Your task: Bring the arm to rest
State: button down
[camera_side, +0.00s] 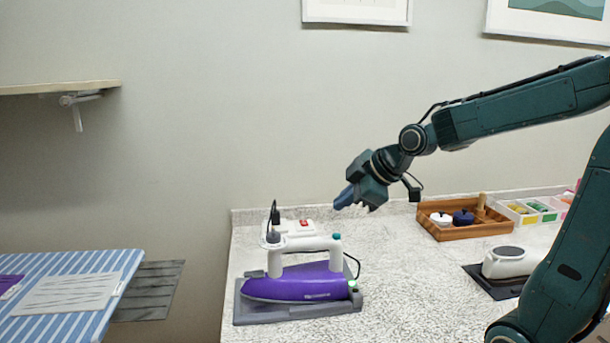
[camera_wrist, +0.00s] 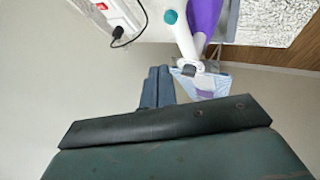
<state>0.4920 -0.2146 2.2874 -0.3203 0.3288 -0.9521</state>
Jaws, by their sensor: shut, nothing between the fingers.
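My gripper (camera_side: 343,198) is shut and empty. In the side view it hangs in the air above the speckled counter, up and to the right of the purple and white iron. In the wrist view its two blue fingers (camera_wrist: 158,74) lie together side by side. My arm reaches in from the right, bent at the elbow, and touches nothing that I can see.
The purple iron (camera_side: 300,284) sits on a grey rest on the counter (camera_side: 400,290). A white power strip (camera_side: 300,226) is behind it. A wooden tray (camera_side: 464,232) stands at the back right. A striped ironing board (camera_side: 50,265) is at left, below a shelf (camera_side: 60,88).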

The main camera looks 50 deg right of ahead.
jog(key=s+a+m+g, duration=0.1)
jog(key=s+a+m, duration=0.3)
jog(key=s, duration=0.5)
jog(key=s+a+f+m+g, duration=0.1)
jog(key=s+a+m+g, duration=0.1)
jog(key=s+a, duration=0.4)
jog(key=s+m, duration=0.1)
jog(key=s, duration=0.2)
jog(key=shift+f+m, duration=0.2)
jog(key=shift+m, duration=0.2)
jog(key=shift+w+a, duration=0.1)
